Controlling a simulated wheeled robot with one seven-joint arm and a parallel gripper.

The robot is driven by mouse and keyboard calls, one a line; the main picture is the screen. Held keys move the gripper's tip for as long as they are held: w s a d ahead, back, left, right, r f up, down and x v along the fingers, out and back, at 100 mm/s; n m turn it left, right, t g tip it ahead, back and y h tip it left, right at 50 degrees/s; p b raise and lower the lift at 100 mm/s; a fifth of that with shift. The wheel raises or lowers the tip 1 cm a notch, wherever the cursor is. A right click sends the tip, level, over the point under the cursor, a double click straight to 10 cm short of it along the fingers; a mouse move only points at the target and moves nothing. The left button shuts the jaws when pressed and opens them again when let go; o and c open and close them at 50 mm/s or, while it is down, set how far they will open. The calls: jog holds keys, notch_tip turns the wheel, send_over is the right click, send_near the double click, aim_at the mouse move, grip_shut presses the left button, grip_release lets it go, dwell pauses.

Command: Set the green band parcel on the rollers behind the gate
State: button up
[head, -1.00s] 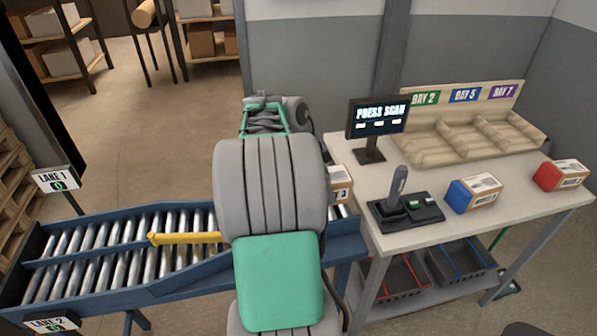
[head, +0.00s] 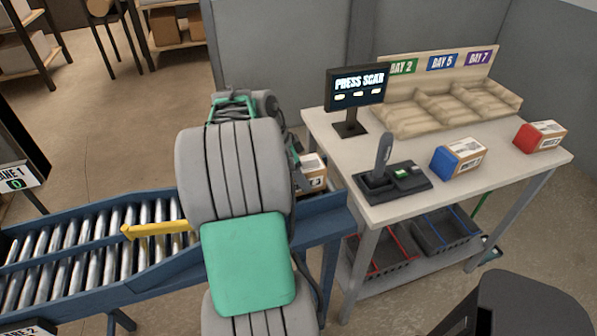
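A brown parcel (head: 313,178) with a white label shows just right of my arm, at the roller conveyor's right end beside the table. Its left part is hidden, and I cannot make out a green band on it. The yellow gate (head: 158,229) lies across the rollers (head: 88,248), left of my arm; its right end is hidden. My arm covers the stretch between gate and parcel. My gripper is mostly hidden behind the arm; only a small part (head: 296,160) seems to show beside the parcel, so its fingers and grip cannot be made out.
The table (head: 405,205) holds a scanner stand (head: 384,165), a screen (head: 357,88) reading "PRESS SCAN", a blue-banded parcel (head: 459,158), a red-banded parcel (head: 540,136) and a bay tray (head: 400,127). Crates (head: 385,262) stand below. A dark object (head: 535,308) stands at lower right.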

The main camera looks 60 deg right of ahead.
jog(key=o, duration=1.9)
jog(key=shift+c, duration=0.2)
